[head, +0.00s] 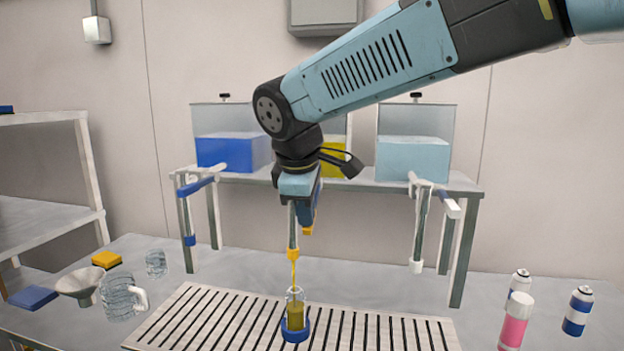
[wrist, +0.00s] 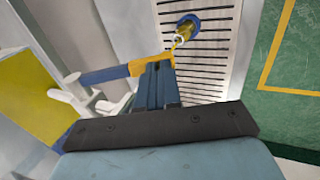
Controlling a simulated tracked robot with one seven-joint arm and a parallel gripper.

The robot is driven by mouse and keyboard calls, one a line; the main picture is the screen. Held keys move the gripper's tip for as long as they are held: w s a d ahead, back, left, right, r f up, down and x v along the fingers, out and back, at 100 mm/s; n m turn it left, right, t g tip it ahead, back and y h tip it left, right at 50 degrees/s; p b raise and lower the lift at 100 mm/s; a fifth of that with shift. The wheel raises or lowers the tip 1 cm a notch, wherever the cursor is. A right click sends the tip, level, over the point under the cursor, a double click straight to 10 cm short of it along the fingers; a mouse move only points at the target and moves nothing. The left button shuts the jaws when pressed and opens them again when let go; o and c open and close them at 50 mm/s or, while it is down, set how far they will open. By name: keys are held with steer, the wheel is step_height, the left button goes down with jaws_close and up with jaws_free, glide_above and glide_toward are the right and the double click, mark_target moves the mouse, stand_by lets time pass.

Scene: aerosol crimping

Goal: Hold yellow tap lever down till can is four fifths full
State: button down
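A clear can (head: 295,316) stands upright in a blue ring holder (head: 295,333) on the slatted rack, with yellow liquid filling much of its visible height. A thin yellow stream runs into it from the yellow spout (head: 293,254) above. My gripper (head: 305,222) is above and just behind the can, at the yellow tap. In the wrist view my shut fingers (wrist: 158,75) meet the yellow lever (wrist: 150,66), and the can (wrist: 183,34) shows beyond them. The lever is mostly hidden by my gripper in the head view. The can's bottom is hidden by the holder.
Blue (head: 228,153) and pale (head: 412,160) tanks stand on the shelf behind, with taps on either side. A glass jug (head: 122,298), funnel (head: 80,285) and sponge (head: 106,259) lie left. A pink can (head: 515,322) and two spray cans stand right.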

steer(key=shift+d+f, duration=0.1)
steer(key=shift+f, duration=0.2)
stand_by(0.4)
steer(key=shift+r, duration=0.1)
steer(key=shift+s+r, duration=0.1)
steer(key=shift+r, duration=0.1)
steer(key=s+v, duration=0.1)
steer(key=v, duration=1.2)
steer(key=shift+s+a, duration=0.2)
steer(key=shift+r, duration=0.1)
steer(key=s+d+f+m, duration=0.2)
steer(key=d+f+m, duration=0.3)
steer(key=d, duration=0.4)
steer(key=s+d+f+m, duration=0.2)
steer(key=d+f+m, duration=0.3)
steer(key=d, duration=0.5)
steer(key=s+d+f+m+t, duration=0.1)
steer(key=s+d+f+m, duration=0.1)
steer(key=d+f+m, duration=0.4)
steer(key=d+f, duration=0.1)
steer(key=d, duration=0.2)
steer(key=shift+d+f+y, duration=0.15)
steer(key=shift+d+y, duration=0.15)
steer(key=shift+y, duration=0.1)
